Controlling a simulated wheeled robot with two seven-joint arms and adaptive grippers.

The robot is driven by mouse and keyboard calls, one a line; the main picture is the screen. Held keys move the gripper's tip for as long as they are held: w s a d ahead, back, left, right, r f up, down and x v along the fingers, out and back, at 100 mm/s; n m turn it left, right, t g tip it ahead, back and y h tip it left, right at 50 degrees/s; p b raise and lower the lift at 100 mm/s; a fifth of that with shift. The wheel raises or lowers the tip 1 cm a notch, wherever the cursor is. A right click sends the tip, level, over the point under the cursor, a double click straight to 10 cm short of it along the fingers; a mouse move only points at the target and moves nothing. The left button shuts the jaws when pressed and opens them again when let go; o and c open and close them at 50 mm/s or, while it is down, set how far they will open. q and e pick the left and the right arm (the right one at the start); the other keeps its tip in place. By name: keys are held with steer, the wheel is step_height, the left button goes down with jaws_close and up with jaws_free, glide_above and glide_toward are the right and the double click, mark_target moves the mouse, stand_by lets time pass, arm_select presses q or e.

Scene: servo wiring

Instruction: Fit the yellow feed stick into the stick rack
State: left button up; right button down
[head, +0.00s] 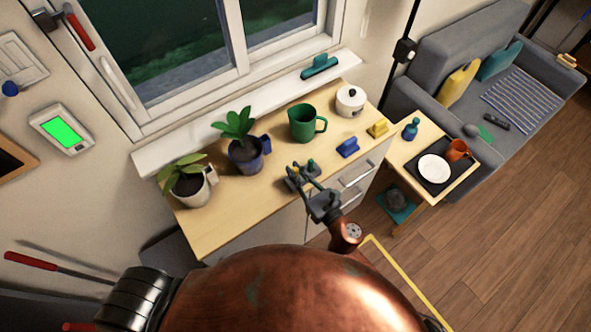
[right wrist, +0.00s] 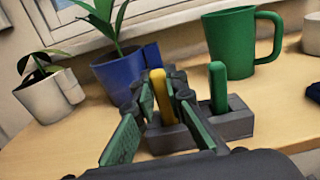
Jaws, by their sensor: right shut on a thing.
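The yellow feed stick (right wrist: 160,97) stands nearly upright between the fingertips of my right gripper (right wrist: 158,92), which is shut on it. The dark grey stick rack (right wrist: 236,124) sits on the wooden counter, with a green stick (right wrist: 218,86) upright in its right part. The yellow stick's lower end meets the left grey block of the rack; I cannot tell how deep it sits. In the head view my right gripper (head: 304,183) reaches to the rack (head: 292,181) at the counter's front. My left gripper is not in view.
Behind the rack stand a blue plant pot (right wrist: 125,72) and a green mug (right wrist: 231,44). A white plant pot (right wrist: 52,96) is at left. A blue object (head: 347,148) and a yellow object (head: 377,129) lie to the right. The counter (head: 235,208) is clear left of the rack.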

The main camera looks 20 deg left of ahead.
steer(key=shift+f, duration=0.4)
steer(key=c, duration=1.9)
jaws_free()
steer(key=shift+r, duration=0.1)
steer(key=v, duration=1.2)
